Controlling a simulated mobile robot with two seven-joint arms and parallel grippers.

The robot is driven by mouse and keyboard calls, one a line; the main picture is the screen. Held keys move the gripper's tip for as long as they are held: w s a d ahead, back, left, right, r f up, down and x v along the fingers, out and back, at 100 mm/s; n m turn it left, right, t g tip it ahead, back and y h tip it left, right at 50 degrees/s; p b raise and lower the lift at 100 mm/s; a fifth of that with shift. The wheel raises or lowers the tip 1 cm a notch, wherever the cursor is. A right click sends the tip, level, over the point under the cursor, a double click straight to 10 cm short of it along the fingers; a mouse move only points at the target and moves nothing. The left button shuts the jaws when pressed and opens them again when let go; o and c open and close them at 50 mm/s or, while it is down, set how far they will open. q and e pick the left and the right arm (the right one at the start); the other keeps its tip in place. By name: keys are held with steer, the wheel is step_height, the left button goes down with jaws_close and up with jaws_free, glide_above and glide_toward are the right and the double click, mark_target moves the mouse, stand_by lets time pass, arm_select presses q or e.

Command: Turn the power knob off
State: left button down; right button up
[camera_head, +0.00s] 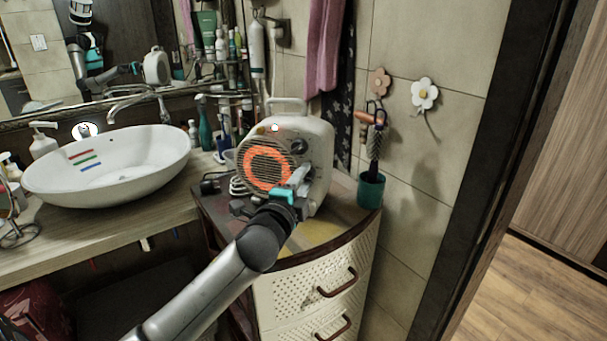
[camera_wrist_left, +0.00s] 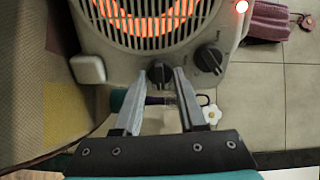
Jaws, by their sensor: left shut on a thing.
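A cream heater (camera_head: 314,165) stands on the cabinet, its grille (camera_head: 268,166) glowing orange and a small red light (camera_head: 275,127) lit on top. Two dark knobs sit on its front. The upper knob (camera_head: 298,146) is free and also shows in the left wrist view (camera_wrist_left: 208,58). My left gripper (camera_head: 301,174) is at the lower knob (camera_wrist_left: 160,73), its fingers (camera_wrist_left: 160,88) shut around that knob. The gripper hides this knob in the head view. No label tells which knob is for power. My right gripper is not in view.
A white basin (camera_head: 110,165) stands on the wooden counter (camera_head: 100,232) at left. A green cup (camera_head: 370,190) with a brush is right of the heater. Bottles crowd behind, below the mirror. The cabinet (camera_head: 310,292) has drawers with handles. Open floor shows at far right.

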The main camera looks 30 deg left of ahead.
arm_select(q)
steer(key=shift+a+r+n+p, duration=0.1)
steer(key=shift+n+p, duration=4.6)
steer(key=shift+n, duration=2.7)
steer(key=shift+c, duration=2.4)
jaws_free()
steer(key=shift+s, duration=0.15)
steer(key=v, duration=1.5)
steer(key=shift+p, duration=0.35)
